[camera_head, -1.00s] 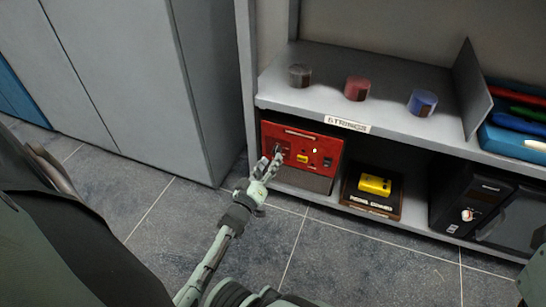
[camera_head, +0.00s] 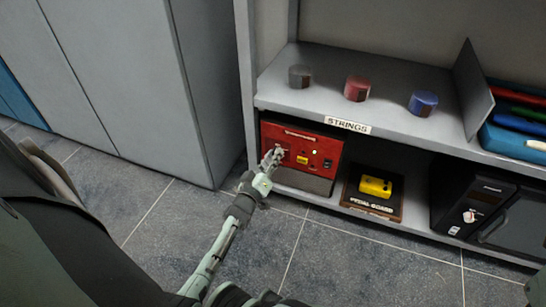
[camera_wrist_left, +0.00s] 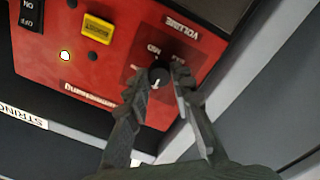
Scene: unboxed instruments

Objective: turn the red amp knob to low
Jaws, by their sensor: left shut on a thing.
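The red amp (camera_head: 318,150) stands on the lower shelf at its left end. The wrist view shows its red panel (camera_wrist_left: 100,75) upside down, with a black round knob (camera_wrist_left: 157,74) beside the word VOLUME. A white pointer mark shows on the knob. My left gripper (camera_head: 272,157) reaches the left part of the panel. In the wrist view the fingers of the left gripper (camera_wrist_left: 158,84) are shut on the knob, one on each side. The small position labels around the knob are partly hidden and hard to read. My right gripper is out of view.
The panel also has a yellow BOOST switch (camera_wrist_left: 97,28), a lit white lamp (camera_wrist_left: 65,56) and a black on/off switch (camera_wrist_left: 31,14). A yellow pedal (camera_head: 376,186) on a board and a black amp (camera_head: 474,205) stand to the right. A grey cabinet (camera_head: 205,90) is at the left.

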